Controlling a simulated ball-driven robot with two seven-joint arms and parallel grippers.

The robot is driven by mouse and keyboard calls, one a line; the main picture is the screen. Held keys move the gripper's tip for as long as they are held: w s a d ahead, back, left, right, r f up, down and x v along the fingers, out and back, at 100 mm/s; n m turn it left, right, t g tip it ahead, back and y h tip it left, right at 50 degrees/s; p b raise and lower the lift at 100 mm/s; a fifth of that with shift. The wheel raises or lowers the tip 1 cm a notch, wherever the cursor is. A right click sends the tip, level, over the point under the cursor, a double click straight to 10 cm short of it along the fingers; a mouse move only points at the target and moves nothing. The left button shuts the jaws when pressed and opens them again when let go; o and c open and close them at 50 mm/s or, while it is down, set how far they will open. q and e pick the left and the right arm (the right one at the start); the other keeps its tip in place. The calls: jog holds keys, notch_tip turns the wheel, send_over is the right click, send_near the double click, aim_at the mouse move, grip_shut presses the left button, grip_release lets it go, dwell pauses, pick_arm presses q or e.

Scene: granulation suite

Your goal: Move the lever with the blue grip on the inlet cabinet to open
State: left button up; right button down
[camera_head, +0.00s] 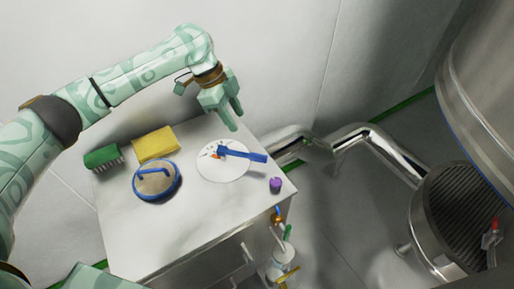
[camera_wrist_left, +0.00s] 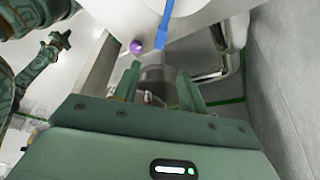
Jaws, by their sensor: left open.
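The lever with the blue grip (camera_head: 255,156) lies over a white round plate (camera_head: 222,174) on top of the white cabinet (camera_head: 190,225). Its grip points right, toward the cabinet's right edge. Small green and orange marks show near its pivot, too small to read. My left gripper (camera_head: 234,121) is open and empty, above and behind the lever, apart from it. In the left wrist view the blue grip (camera_wrist_left: 163,30) shows beyond the open fingers (camera_wrist_left: 157,82). My right gripper does not show.
A green brush (camera_head: 102,156), a yellow block (camera_head: 156,143) and a round blue-rimmed lid (camera_head: 155,182) sit left on the cabinet top. A purple knob (camera_head: 275,184) is near its right corner. Shiny pipes (camera_head: 365,140) run behind right toward a large steel vessel (camera_head: 485,85).

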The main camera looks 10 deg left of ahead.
pick_arm(q)
jog(key=b, duration=0.2)
send_near(258, 156)
jog(key=b+x, duration=0.2)
jog(key=x, duration=0.6)
jog(key=shift+f+b, duration=0.2)
jog(key=shift+b, duration=0.15)
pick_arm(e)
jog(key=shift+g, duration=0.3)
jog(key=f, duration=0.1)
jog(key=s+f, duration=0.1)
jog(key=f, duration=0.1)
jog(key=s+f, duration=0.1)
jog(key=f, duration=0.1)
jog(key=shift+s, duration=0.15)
pick_arm(q)
grip_shut()
